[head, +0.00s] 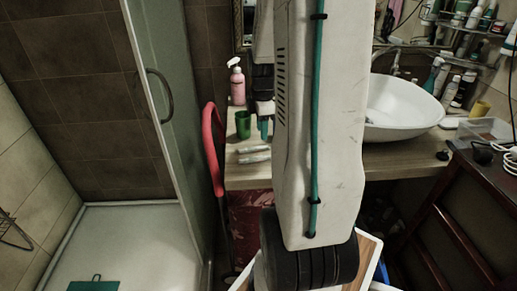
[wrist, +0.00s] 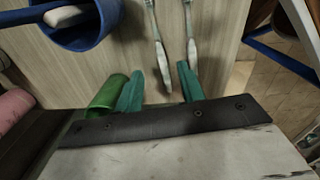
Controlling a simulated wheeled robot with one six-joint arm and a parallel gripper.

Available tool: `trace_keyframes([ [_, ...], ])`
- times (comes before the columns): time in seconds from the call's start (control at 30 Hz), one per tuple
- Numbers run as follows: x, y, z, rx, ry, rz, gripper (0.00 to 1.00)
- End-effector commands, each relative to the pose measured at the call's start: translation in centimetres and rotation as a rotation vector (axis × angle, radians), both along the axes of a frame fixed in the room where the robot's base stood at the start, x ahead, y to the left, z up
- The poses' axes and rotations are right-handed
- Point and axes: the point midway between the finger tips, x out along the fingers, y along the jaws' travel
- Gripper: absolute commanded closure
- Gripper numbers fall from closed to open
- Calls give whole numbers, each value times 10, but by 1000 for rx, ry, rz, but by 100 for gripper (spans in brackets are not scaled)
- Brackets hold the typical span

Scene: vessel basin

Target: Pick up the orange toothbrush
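I see nothing clearly orange in either view. Two slim, pale grey-white items with thin ends, possibly toothbrushes, lie side by side on the wooden counter; the wrist view shows a left one (wrist: 160,45) and a right one (wrist: 190,38). The pair also shows in the head view (head: 254,153). My gripper (wrist: 159,72) has green fingers spread apart, with nothing held between them. The left item's near end appears between the fingers in the picture; the height gap cannot be told. In the head view, one green fingertip of my gripper (head: 264,130) shows beside the green cup (head: 242,124).
A blue cup (wrist: 88,38) with a pale item inside stands upper left in the wrist view. A pink pump bottle (head: 237,86) stands behind the green cup. A white basin (head: 400,105) and several bottles are to the right. A red-and-black pole (head: 212,150) stands left of the counter (head: 240,175).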

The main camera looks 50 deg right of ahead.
Motion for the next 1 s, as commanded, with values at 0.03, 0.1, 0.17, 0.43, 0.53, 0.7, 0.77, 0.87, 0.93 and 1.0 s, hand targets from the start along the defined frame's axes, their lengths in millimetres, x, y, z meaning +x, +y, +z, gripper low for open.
trace_keyframes([
  [0.03,0,1,-6,2,2,1,61],
  [0.1,0,2,-14,2,2,1,61],
  [0.17,1,3,-22,3,3,1,61],
  [0.43,2,5,-57,2,2,0,61],
  [0.53,2,5,-60,0,0,0,61],
  [0.7,2,4,-60,0,0,-1,61],
  [0.77,2,4,-60,0,0,-1,75],
  [0.87,2,4,-60,0,0,-1,100],
  [0.93,2,4,-60,0,0,-1,100],
  [1.0,2,4,-60,0,0,-1,100],
])
